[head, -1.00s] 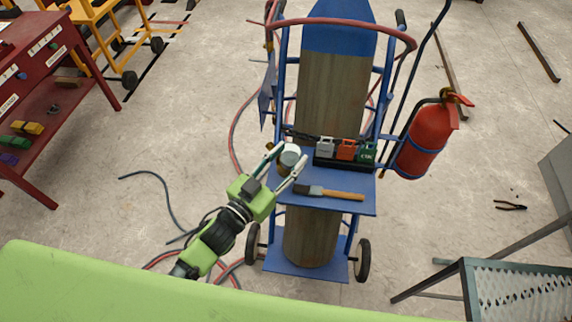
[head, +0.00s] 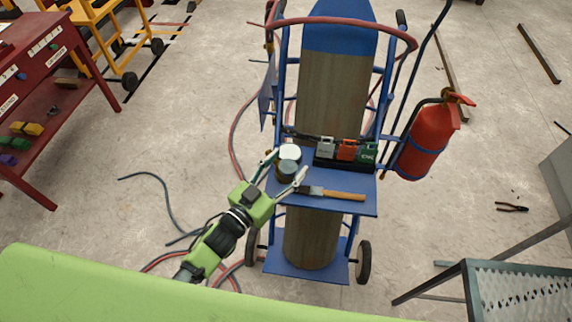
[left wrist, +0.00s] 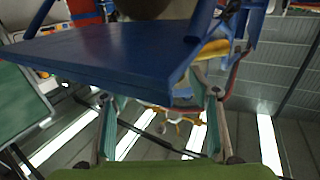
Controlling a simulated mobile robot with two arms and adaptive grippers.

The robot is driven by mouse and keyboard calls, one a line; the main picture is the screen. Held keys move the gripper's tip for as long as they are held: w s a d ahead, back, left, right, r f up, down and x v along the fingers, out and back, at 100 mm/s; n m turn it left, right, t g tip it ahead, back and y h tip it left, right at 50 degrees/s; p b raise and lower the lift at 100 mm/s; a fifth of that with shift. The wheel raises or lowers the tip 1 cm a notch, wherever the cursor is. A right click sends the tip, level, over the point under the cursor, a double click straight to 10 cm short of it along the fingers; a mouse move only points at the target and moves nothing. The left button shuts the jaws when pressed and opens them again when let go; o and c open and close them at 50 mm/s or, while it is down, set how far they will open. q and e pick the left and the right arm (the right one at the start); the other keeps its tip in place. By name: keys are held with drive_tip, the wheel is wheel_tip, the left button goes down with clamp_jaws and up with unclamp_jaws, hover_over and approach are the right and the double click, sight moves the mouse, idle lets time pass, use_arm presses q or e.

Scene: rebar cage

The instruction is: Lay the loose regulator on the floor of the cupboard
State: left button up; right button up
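A small round item with a pale top and darker body (head: 289,153) stands at the left end of the blue trolley tray (head: 330,206). It may be the loose regulator, but it is too small to be sure. My left gripper (head: 287,164) is open, its fingers on either side of this item in the head view. The left wrist view shows the two spread fingers (left wrist: 162,125) with nothing held between them, close to the blue tray (left wrist: 110,55). I cannot make out a cupboard for certain. My right gripper is not in view.
Grey, orange and green blocks (head: 346,150) stand in a black holder on the tray. A wooden-handled tool (head: 335,194) lies in front. A tall cylinder (head: 333,90) stands behind, with a red extinguisher (head: 424,142) at right. A red bench (head: 45,60) stands left; hoses cross the floor.

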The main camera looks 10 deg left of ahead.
use_arm(q)
drive_tip(key=shift+r, duration=0.1)
drive_tip(key=v, duration=1.2)
drive_tip(key=shift+b, duration=0.35)
